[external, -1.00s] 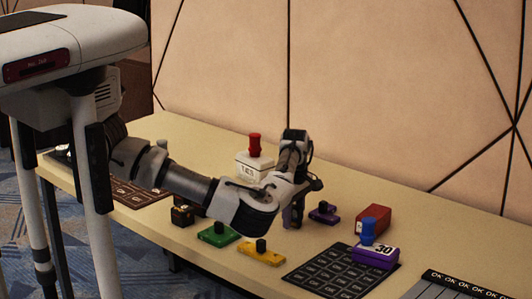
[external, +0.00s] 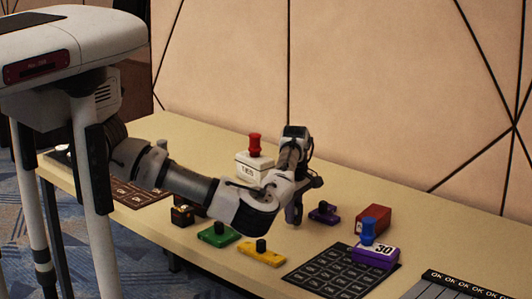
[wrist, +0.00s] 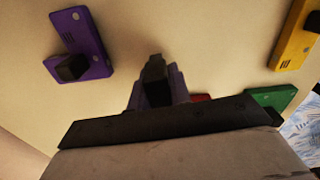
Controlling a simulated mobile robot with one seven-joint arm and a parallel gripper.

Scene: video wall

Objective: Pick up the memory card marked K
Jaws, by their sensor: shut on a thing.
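My gripper (external: 294,215) hangs above the table, left of a purple block with a dark knob (external: 323,212). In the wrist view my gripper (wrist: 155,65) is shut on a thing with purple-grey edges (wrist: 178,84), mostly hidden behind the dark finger. I cannot read a K on it. The purple block also shows in the wrist view (wrist: 92,32), apart from my gripper. A yellow block (external: 262,257) and a green block (external: 218,236), each with a dark knob, lie nearer the front edge.
A white box with a red knob (external: 254,165) stands behind my arm. A red-brown box (external: 374,218) and a purple box marked 30 (external: 375,257) with a blue knob stand right. A dark OK grid mat (external: 325,272) lies in front.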

